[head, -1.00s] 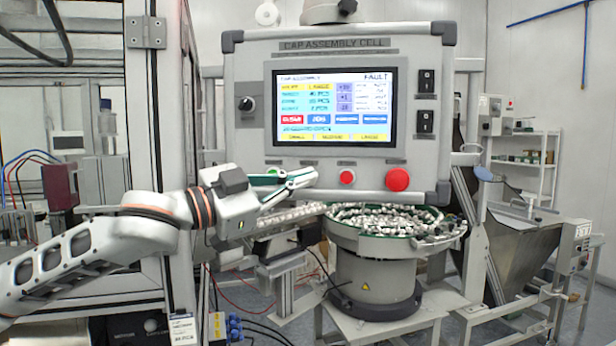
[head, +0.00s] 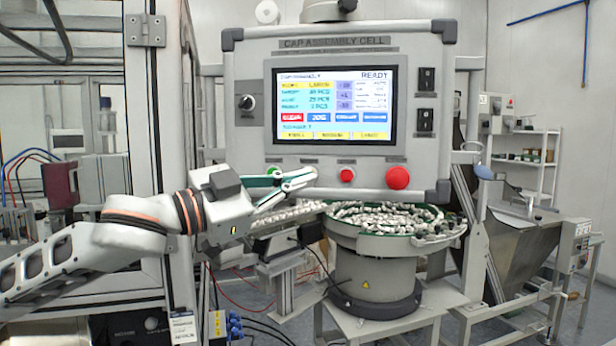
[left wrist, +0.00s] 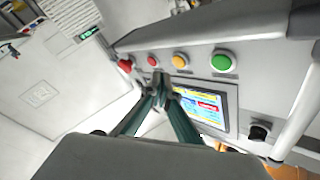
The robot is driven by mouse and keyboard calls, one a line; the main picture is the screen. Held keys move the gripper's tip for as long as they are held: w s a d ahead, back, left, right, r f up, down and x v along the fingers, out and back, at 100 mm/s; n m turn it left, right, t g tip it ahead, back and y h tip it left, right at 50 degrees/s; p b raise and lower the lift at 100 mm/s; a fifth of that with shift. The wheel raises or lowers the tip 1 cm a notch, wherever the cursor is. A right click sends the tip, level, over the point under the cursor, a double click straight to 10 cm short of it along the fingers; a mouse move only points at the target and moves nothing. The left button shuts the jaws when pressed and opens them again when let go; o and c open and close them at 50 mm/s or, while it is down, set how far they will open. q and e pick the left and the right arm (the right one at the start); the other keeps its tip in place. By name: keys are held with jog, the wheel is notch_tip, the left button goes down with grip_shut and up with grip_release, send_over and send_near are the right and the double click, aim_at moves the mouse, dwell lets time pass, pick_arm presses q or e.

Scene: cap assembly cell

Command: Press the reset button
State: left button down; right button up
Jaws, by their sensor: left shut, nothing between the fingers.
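The control panel carries a row of buttons under its screen (head: 334,108). In the left wrist view these are a green button (left wrist: 222,62), an amber button (left wrist: 179,61), a small red button (left wrist: 152,61) and a larger red button (left wrist: 125,65). Their labels are too small to read. My left gripper (head: 312,174) is shut and empty, its tips just below the screen. It hides the amber button in the head view. In the left wrist view the tips (left wrist: 163,82) are close to the amber and small red buttons; I cannot tell whether they touch. The screen reads READY.
A black selector knob (head: 246,103) sits left of the screen, and two black switches (head: 426,80) sit to its right. A bowl feeder (head: 375,270) full of caps stands below the panel. A machine frame post (head: 148,120) stands left, close behind my arm.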

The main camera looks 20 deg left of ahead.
pick_arm(q)
jog(key=s, duration=0.4)
jog(key=shift+d, duration=0.2)
dwell(0.6)
